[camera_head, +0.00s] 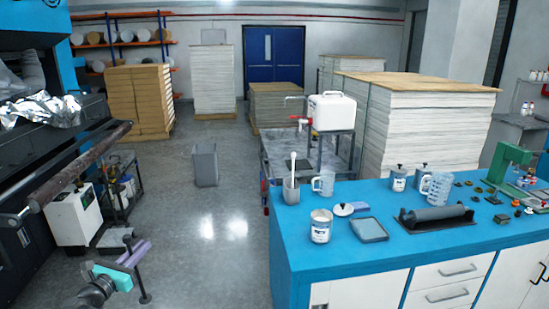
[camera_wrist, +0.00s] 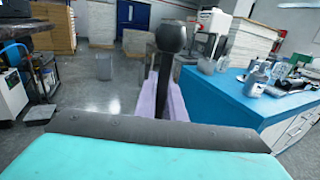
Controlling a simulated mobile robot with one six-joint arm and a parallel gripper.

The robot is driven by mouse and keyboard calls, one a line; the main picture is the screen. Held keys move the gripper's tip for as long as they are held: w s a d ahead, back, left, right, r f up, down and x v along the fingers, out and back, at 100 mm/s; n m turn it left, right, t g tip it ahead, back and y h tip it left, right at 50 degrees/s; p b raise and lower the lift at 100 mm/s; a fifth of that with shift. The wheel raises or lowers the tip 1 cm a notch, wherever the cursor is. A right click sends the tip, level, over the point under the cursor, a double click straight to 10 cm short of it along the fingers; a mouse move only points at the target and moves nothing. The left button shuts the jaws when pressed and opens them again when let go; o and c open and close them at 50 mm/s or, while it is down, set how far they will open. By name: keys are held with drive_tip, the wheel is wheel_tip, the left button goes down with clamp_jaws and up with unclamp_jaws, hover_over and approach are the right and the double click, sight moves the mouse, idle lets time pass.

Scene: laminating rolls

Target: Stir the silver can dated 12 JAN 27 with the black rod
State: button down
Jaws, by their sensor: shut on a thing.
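My gripper (camera_head: 136,254), with a teal body and lilac fingers, is at the lower left in the head view, over the floor and apart from the blue counter. It is shut on the black rod (camera_head: 142,280), held roughly upright with a wider lower end. In the wrist view the rod's round black knob (camera_wrist: 171,37) stands above the lilac fingers (camera_wrist: 168,98). An open silver can (camera_head: 320,231) with a label stands near the counter's front left. Two more cans, a left one (camera_head: 398,181) and a right one (camera_head: 420,175), stand farther back with black-knobbed lids. No date is legible.
The blue counter (camera_head: 300,248) also holds a grey cup (camera_head: 291,191) with a white-handled tool, clear jugs, a lid (camera_head: 344,210), a grey tray (camera_head: 369,230) and a dark roller (camera_head: 436,215). A grey bin (camera_head: 205,165) stands on open floor; machinery is at left.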

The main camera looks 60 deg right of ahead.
drive_tip(key=s+d+r+m+g+p, duration=0.1)
drive_tip(key=s+d+r+m+g, duration=0.2)
drive_tip(key=d, duration=0.8)
drive_tip(key=s+d+r+m+g+p, duration=0.1)
drive_tip(key=s+d+r+g, duration=0.3)
drive_tip(key=d, duration=0.8)
drive_tip(key=s+d+r+m+g+p, duration=0.15)
drive_tip(key=s+d, duration=0.35)
drive_tip(key=d, duration=0.6)
drive_tip(key=s+d+r+m+g+y, duration=0.1)
drive_tip(key=s+d+r+g, duration=0.3)
drive_tip(key=s+d, duration=0.8)
drive_tip(key=s+d+r+m+g+y+p, duration=0.1)
drive_tip(key=s+d+r+m+g, duration=0.3)
drive_tip(key=s+d, duration=0.8)
drive_tip(key=s+r+y, duration=0.1)
drive_tip(key=s+r, duration=0.1)
drive_tip(key=s, duration=0.3)
drive_tip(key=shift+s+d+m, duration=0.2)
drive_tip(key=shift+d+m, duration=0.15)
drive_tip(key=shift+d, duration=0.05)
drive_tip(key=shift+f, duration=0.15)
wheel_tip(320, 180, down, 15)
drive_tip(key=b, duration=0.6)
